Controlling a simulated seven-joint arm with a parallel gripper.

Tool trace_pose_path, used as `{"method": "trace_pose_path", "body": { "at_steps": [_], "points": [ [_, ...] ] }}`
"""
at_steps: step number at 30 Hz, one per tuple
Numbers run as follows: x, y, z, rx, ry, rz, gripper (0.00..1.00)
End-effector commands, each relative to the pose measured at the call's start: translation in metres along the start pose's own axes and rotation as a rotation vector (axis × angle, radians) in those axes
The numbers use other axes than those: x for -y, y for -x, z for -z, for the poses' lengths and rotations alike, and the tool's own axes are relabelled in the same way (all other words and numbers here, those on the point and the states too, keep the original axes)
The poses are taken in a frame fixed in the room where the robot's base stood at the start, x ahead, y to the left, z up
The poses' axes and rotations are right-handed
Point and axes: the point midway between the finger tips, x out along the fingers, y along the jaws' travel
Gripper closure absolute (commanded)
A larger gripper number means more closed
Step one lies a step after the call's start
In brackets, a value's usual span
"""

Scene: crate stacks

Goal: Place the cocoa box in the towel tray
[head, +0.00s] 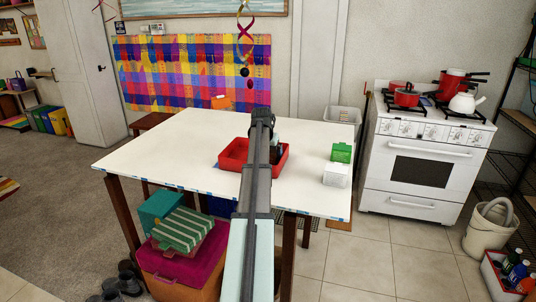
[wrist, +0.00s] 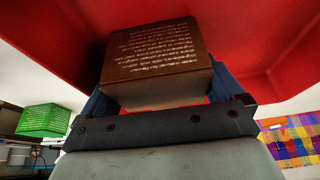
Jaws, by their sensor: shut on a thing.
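My gripper (wrist: 160,92) is shut on a brown box with lines of pale print, the cocoa box (wrist: 155,55). The box sits between the two blue fingers in the wrist view. A red tray (head: 230,161) stands on the white table, and its red surface also fills the upper part of the wrist view (wrist: 60,35). My gripper is over or inside the red tray in the head view, partly hidden by my arm. I cannot tell whether the box touches the tray floor. No towel shows in the tray.
A green box (head: 342,152) and a white container (head: 336,175) stand on the table (head: 150,150) right of the tray. The table's left side is clear. A stove (head: 425,150) stands beyond its right edge. Stacked boxes (head: 185,262) sit on the floor in front.

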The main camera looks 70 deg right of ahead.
Motion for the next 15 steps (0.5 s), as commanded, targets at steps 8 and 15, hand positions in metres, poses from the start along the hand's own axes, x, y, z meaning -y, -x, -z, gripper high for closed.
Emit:
{"method": "trace_pose_path", "body": {
  "at_steps": [8,15],
  "points": [
    [0.0001,-0.0007,0.0000,0.000,0.000,0.000,0.39],
    [0.0001,-0.0024,-0.0007,0.000,0.000,0.000,0.00]
  ]
}}
